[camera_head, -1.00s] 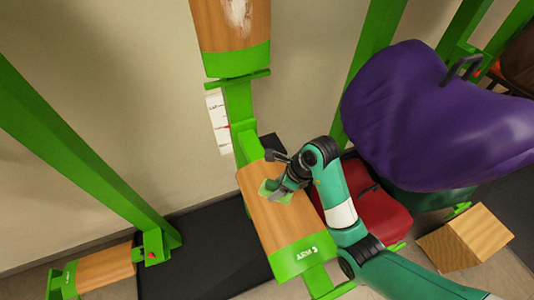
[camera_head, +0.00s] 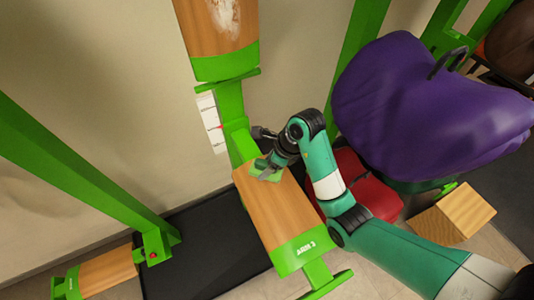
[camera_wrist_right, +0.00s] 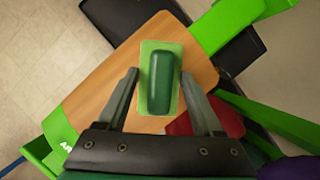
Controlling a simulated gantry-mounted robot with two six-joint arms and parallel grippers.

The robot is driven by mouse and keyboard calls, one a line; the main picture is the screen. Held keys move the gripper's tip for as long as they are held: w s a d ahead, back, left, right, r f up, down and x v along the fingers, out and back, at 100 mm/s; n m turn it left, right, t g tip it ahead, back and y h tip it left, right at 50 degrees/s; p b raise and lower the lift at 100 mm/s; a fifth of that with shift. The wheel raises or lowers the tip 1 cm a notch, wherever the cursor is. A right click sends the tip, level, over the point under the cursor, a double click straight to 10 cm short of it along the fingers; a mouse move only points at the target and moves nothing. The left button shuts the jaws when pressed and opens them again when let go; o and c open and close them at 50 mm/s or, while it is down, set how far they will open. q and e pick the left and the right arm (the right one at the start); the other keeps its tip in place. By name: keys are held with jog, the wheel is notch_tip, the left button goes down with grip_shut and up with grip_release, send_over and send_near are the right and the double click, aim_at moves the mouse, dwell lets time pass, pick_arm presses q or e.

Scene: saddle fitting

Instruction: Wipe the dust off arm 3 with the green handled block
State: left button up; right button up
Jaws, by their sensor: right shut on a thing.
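Arm 3 (camera_head: 278,215) is a wood-topped bar with a green end cap marked "ARM 3". It also shows in the right wrist view (camera_wrist_right: 100,100). No dust shows on its visible wood. The green handled block (camera_head: 264,172) lies flat on the far part of arm 3, away from the label. In the right wrist view its dark green handle (camera_wrist_right: 161,82) stands on a lighter green pad. My right gripper (camera_head: 272,164) is shut on the block, its fingers on either side. The wood under the block is hidden. My left gripper is not in view.
Another wooden arm (camera_head: 218,35) above carries a whitish dust patch. A purple saddle (camera_head: 430,110) hangs at the right, with a red object (camera_head: 365,185) below it. A wooden block (camera_head: 455,212) sits at lower right.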

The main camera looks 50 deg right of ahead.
jog(key=shift+r+p, duration=1.2)
jog(key=shift+r, duration=0.4)
